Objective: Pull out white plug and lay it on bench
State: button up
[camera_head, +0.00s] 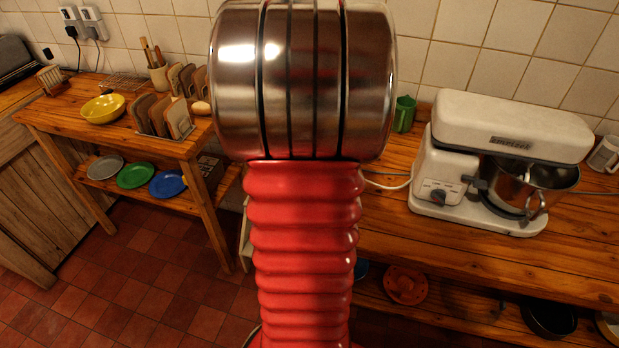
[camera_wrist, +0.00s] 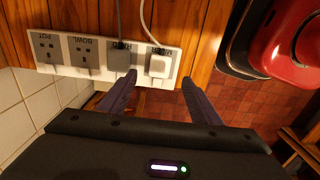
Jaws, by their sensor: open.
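In the wrist view a white plug (camera_wrist: 158,66) sits in the rightmost socket of a white socket strip (camera_wrist: 85,72), with a white cord running up from it. A dark grey plug (camera_wrist: 120,57) with a grey cord is in the socket to its left. My gripper (camera_wrist: 159,77) is open and empty. Its two dark fingertips show on either side of the white plug; I cannot tell whether they touch it. In the head view my arm hides the middle, and neither the strip nor my gripper shows. The wooden bench (camera_head: 400,245) is at the right.
The two left sockets are empty, with labels reading POT and BOWL. A red object (camera_wrist: 290,40) and dark items lie at the wrist view's upper right. On the bench stand a white stand mixer (camera_head: 510,135) and a green mug (camera_head: 404,114). The bench front is clear.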

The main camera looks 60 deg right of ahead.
jog(key=shift+f, duration=4.3)
jog(key=shift+c, duration=0.4)
grip_shut()
jog(key=shift+r, duration=0.15)
jog(key=shift+r, duration=0.35)
jog(key=shift+r, duration=0.7)
jog(key=shift+r, duration=0.7)
jog(key=shift+r, duration=0.35)
